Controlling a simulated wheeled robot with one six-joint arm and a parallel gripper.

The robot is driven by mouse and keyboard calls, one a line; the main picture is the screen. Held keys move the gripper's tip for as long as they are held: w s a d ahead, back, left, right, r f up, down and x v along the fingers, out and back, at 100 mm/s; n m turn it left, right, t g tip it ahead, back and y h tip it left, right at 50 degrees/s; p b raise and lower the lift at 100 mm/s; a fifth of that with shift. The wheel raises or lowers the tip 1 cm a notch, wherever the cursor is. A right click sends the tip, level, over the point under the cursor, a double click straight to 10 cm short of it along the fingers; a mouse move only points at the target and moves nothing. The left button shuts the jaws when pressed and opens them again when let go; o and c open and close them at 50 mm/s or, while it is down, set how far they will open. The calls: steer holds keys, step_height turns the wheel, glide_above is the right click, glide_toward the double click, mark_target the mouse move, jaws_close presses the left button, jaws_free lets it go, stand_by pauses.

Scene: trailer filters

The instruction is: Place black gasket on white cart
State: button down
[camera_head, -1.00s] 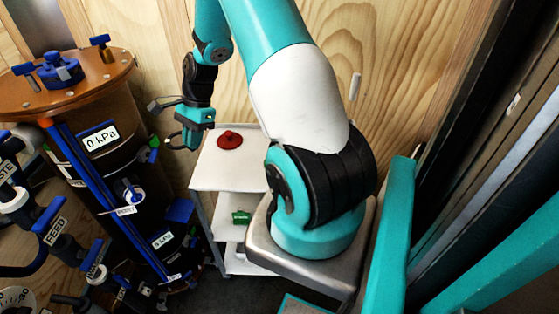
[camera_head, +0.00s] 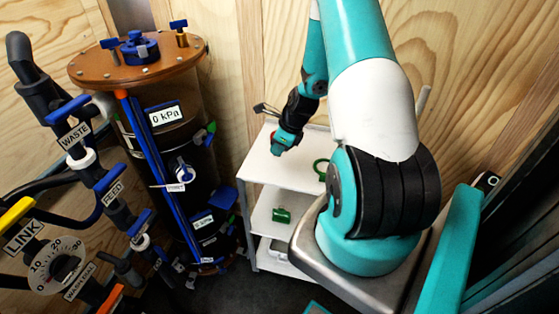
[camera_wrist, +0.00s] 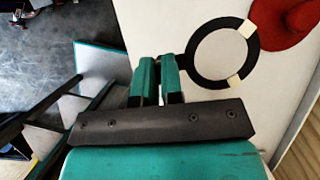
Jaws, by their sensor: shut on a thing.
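The white cart (camera_head: 262,166) has a flat top shelf beside the brown tank. My gripper (camera_head: 284,146) is over the left part of that top shelf. In the wrist view, the two green fingers of my gripper (camera_wrist: 158,80) are shut on the tab of a black ring gasket (camera_wrist: 196,71) with pale patches. The gasket's ring extends to the right of the fingers, over the white cart's surface (camera_wrist: 150,20). I cannot tell whether it touches the shelf. The gasket is not clear in the head view.
A red part (camera_wrist: 290,22) lies on the cart near the gasket. A green ring (camera_head: 319,169) is at the top shelf's right side, and a green part (camera_head: 281,215) is on a lower shelf. The brown tank (camera_head: 170,110) with valves stands left. Wooden walls close the back.

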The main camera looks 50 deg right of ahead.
steer(key=shift+f, duration=3)
steer(key=shift+f, duration=0.15)
steer(key=c, duration=1.3)
jaws_free()
steer(key=shift+o, duration=0.2)
